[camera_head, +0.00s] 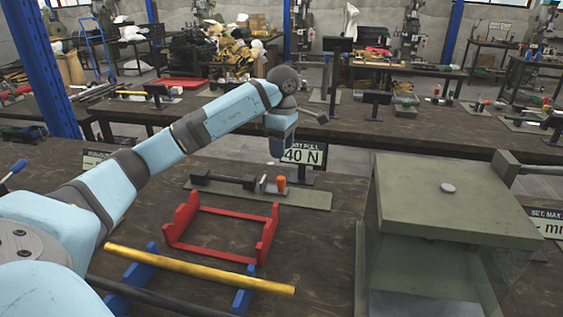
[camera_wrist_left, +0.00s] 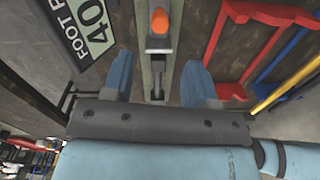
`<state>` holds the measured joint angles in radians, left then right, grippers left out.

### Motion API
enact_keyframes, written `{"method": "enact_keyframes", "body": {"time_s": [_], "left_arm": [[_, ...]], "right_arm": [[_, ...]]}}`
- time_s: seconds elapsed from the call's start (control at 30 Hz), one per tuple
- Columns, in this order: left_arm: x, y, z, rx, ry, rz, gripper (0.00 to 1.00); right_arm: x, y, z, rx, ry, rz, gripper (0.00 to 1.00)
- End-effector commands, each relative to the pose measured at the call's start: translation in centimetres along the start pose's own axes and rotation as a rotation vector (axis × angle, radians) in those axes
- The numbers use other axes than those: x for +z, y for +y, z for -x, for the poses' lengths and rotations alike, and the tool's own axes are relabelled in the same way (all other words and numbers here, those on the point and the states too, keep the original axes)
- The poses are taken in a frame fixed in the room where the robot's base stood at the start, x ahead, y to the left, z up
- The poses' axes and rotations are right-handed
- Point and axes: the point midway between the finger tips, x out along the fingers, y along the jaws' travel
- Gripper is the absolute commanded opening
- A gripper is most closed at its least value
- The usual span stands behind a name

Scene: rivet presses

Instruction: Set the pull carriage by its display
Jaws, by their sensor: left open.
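A low pull fixture with a long grey-green base (camera_head: 312,198) lies on the near bench. It carries a dark bar at its left and a small metal carriage with an orange knob (camera_head: 281,183) right of its middle. Behind it stands a display sign (camera_head: 304,155) reading 40 N, its top line partly covered by my arm. The orange knob (camera_wrist_left: 159,21) shows ahead, between and beyond the fingertips.
A red frame (camera_head: 222,215) lies in front of the fixture. A yellow bar (camera_head: 200,270) rests on blue supports nearer me. A large green-grey press housing (camera_head: 450,200) stands at the right. Another bench (camera_head: 200,108) with fixtures is behind.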

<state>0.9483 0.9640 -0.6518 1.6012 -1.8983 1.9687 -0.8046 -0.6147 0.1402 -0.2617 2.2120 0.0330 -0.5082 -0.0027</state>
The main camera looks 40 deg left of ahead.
Motion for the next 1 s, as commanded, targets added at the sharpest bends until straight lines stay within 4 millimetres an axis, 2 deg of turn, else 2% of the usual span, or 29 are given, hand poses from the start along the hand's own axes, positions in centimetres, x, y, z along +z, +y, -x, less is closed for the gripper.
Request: {"method": "enact_keyframes", "body": {"time_s": [0.03, 0.1, 0.3, 1.0], "left_arm": [[0.0, 0.0, 1.1, 0.003, -0.001, 0.0, 0.53], [0.0, 0.0, 2.1, 0.003, 0.0, 0.0, 0.53], [0.0, 0.0, 3.3, 0.0, 0.0, 0.0, 0.53], [0.0, 0.0, 3.4, 0.0, 0.0, 0.0, 0.53]], "right_arm": [[0.0, 0.1, 0.0, 0.002, -0.005, 0.001, 0.52], [0.3, 0.2, 0.0, 0.005, -0.012, 0.002, 0.52], [0.4, 0.2, 0.0, 0.006, -0.016, 0.004, 0.52], [0.0, 0.1, -0.1, 0.004, -0.009, 0.001, 0.52]]}}
